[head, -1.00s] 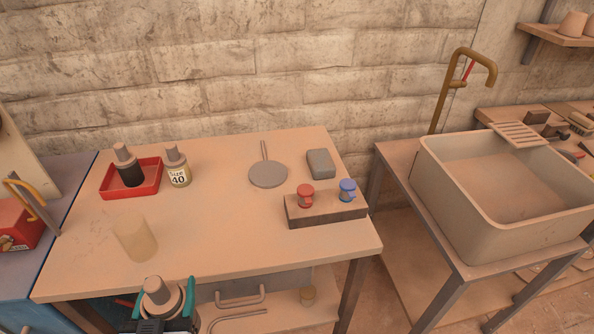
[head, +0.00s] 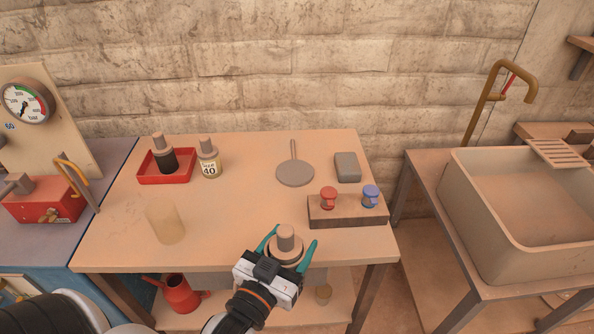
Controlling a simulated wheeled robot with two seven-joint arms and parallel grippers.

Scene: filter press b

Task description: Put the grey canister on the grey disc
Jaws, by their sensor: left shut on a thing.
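The grey canister (head: 286,239), with a round knob on top, is upright between the teal fingers of my left gripper (head: 290,246). The gripper is shut on it, and the fingers and gripper body hide its lower part. In the picture the canister overlaps the front edge of the wooden table; its exact height above the top cannot be told. The grey disc (head: 295,174) is flat and round with a thin stem pointing to the wall. It lies on the table behind the canister, with nothing on it. My right gripper is not in view.
A block with red and blue knobs (head: 345,211) is right of the canister, with a grey box (head: 347,166) behind it. A pale cylinder (head: 164,221), a labelled jar (head: 209,161) and a red tray (head: 149,179) with a dark bottle stand left. The table's middle is clear.

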